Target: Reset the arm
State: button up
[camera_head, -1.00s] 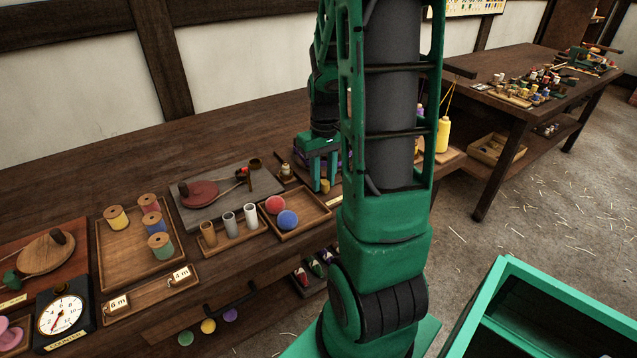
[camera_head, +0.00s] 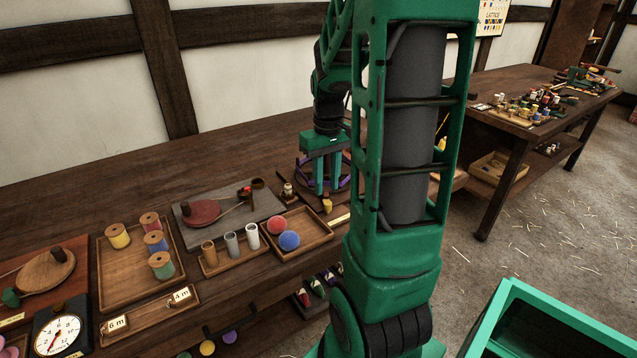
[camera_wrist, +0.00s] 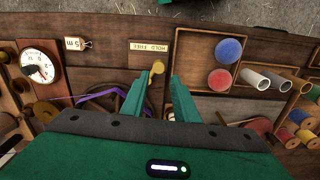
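My gripper (camera_head: 327,190) hangs over the right part of the near bench, fingers pointing down. It also shows in the wrist view (camera_wrist: 158,92), where its two green fingers stand apart with nothing held between them. A small yellow piece (camera_wrist: 157,68) lies beyond the fingertips on the bench; it shows in the head view (camera_head: 327,204) just under the gripper. A round wheel with purple strands (camera_wrist: 105,98) is beside the left finger in the wrist view. My arm hides part of the bench in the head view.
A tray (camera_head: 318,238) holds a red ball (camera_head: 278,226) and a blue ball (camera_head: 289,240). Tubes stand in a rack (camera_head: 233,261) beside it. A spool tray (camera_head: 119,279) and counter dial (camera_head: 62,331) are at left. A second bench (camera_head: 500,118) stands back right.

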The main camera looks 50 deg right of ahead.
dwell(0.3)
jog(key=s+a+r+m, duration=0.2)
jog(key=s+a+r, duration=0.2)
jog(key=s+a, duration=0.8)
jog(key=shift+s+r+m, duration=0.2)
jog(key=shift+s+m, duration=0.2)
jog(key=shift+s, duration=1.2)
jog(key=shift+a, duration=0.1)
